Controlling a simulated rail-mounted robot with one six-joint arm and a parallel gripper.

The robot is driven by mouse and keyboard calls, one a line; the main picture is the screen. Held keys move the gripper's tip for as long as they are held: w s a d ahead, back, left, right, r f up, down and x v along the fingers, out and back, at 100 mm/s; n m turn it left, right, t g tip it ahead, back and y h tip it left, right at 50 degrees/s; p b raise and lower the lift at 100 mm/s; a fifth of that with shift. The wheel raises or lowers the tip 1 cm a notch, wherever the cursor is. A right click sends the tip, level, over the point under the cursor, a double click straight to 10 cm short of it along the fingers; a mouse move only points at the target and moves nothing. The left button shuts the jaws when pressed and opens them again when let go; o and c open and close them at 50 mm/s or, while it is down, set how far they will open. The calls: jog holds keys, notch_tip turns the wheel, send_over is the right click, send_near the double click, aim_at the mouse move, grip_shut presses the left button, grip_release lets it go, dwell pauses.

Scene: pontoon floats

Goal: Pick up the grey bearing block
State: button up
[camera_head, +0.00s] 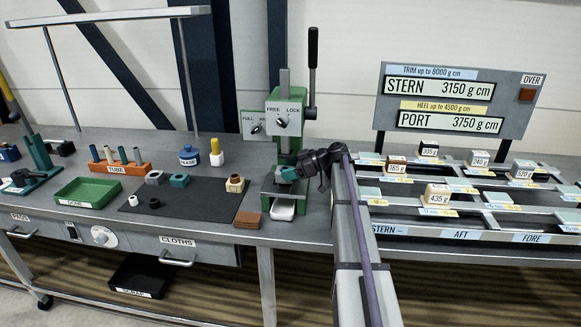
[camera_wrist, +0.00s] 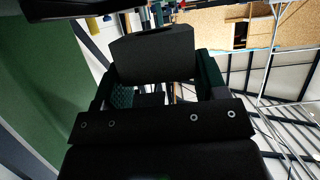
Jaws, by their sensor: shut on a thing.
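My gripper (camera_head: 292,172) is at the green press, over the press's lower bed. In the wrist view its two dark green fingers (camera_wrist: 160,88) are shut on a dark block (camera_wrist: 155,52), which looks dark grey in shadow. I cannot tell from its shape whether it is a bearing block. In the head view the held block is hard to make out beside the teal fingertips. A grey block with a hole (camera_head: 155,177) lies on the dark mat (camera_head: 190,205), beside a teal block (camera_head: 179,180). A tan block (camera_head: 235,184) stands at the mat's right side.
The green press (camera_head: 285,122) with its upright lever stands behind my gripper. A green tray (camera_head: 88,192) and an orange tube rack (camera_head: 120,167) are to the left. A rack of weighted blocks (camera_head: 450,200) fills the right.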

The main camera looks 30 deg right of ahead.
jog(key=s+a, duration=0.9)
jog(key=s, duration=0.3)
jog(key=shift+s, duration=0.4)
